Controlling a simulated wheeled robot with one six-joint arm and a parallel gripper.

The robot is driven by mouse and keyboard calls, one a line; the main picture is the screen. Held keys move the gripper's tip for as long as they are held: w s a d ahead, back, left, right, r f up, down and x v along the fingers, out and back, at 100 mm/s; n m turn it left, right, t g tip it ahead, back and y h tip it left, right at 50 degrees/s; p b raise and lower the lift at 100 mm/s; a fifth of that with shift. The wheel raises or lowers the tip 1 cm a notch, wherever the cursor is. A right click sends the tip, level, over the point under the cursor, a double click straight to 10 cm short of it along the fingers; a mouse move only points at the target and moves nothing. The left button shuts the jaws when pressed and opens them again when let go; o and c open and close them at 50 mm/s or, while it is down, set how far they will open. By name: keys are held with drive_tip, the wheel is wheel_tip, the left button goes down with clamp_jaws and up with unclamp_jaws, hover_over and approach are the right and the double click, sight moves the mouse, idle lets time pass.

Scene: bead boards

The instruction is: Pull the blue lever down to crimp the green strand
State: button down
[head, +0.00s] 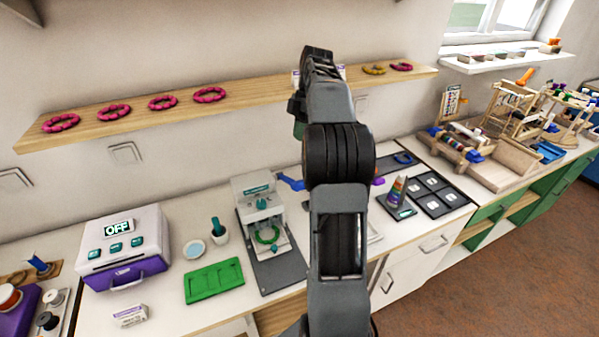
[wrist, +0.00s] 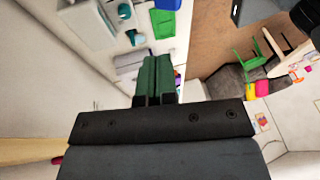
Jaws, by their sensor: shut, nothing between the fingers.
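The grey-and-white crimping press (head: 257,195) stands on the counter left of my arm in the head view. The green strand (head: 267,236), a ring, sits at the press's front, low down. The blue lever (head: 290,183) sticks out from the right side of the press, near my arm; its far end may be partly hidden by the arm. My gripper is raised well above the counter, near the wall shelf, apart from the lever. In the wrist view its green fingers (wrist: 155,66) are together with nothing between them. The lever cannot be made out there.
A green tray (head: 214,281), a white-and-purple box reading OFF (head: 122,245) and a small cup (head: 219,235) stand left of the press. The wall shelf (head: 255,103) carries several rings. A cone of coloured rings (head: 398,195) stands to the right.

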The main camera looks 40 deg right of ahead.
hover_over(297, 182)
drive_tip(key=w+d, duration=0.1)
wheel_tip(297, 182, down, 8)
drive_tip(key=shift+w+d+f, duration=0.1)
drive_tip(key=shift+w+d, duration=0.05)
drive_tip(key=shift+s+f, duration=0.25)
drive_tip(key=shift+f, duration=0.25)
drive_tip(key=shift+s+f, duration=0.25)
drive_tip(key=shift+f, duration=0.2)
